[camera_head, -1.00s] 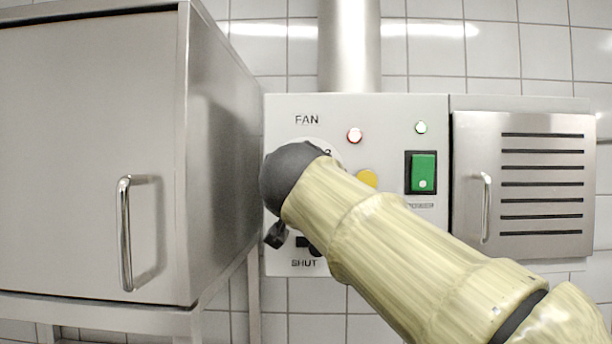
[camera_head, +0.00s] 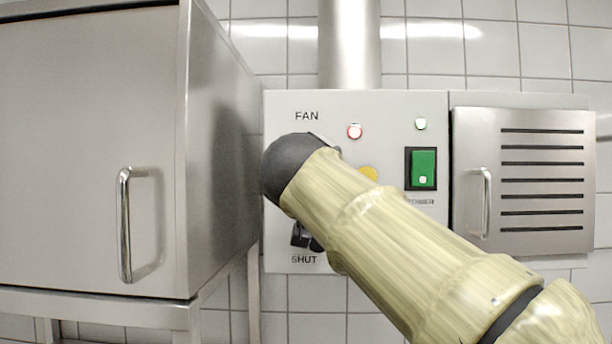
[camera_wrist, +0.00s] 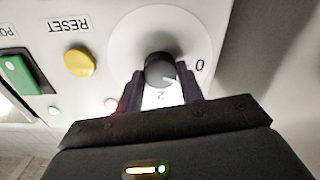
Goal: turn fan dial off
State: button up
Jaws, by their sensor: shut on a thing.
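The fan dial (camera_wrist: 161,70) is a dark round knob with a white pointer mark, on a pale disc (camera_wrist: 122,42) with "0" and "2" printed on it. In the wrist view the white mark points between the "0" and the "2". My gripper (camera_wrist: 160,84) has its two dark fingers on either side of the knob and is shut on it. In the head view my arm and dark wrist cover the dial below the word "FAN" on the grey control panel (camera_head: 385,110). The fingers are hidden there.
The panel also has a yellow reset button (camera_wrist: 80,62), a green power switch (camera_head: 423,168), a red lamp (camera_head: 354,131) and a dark control above "SHUT" (camera_head: 301,236). A steel cabinet (camera_head: 80,150) stands close on the left. A slotted door (camera_head: 540,180) is at right.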

jog(key=shift+n, duration=2.2)
jog(key=o, duration=1)
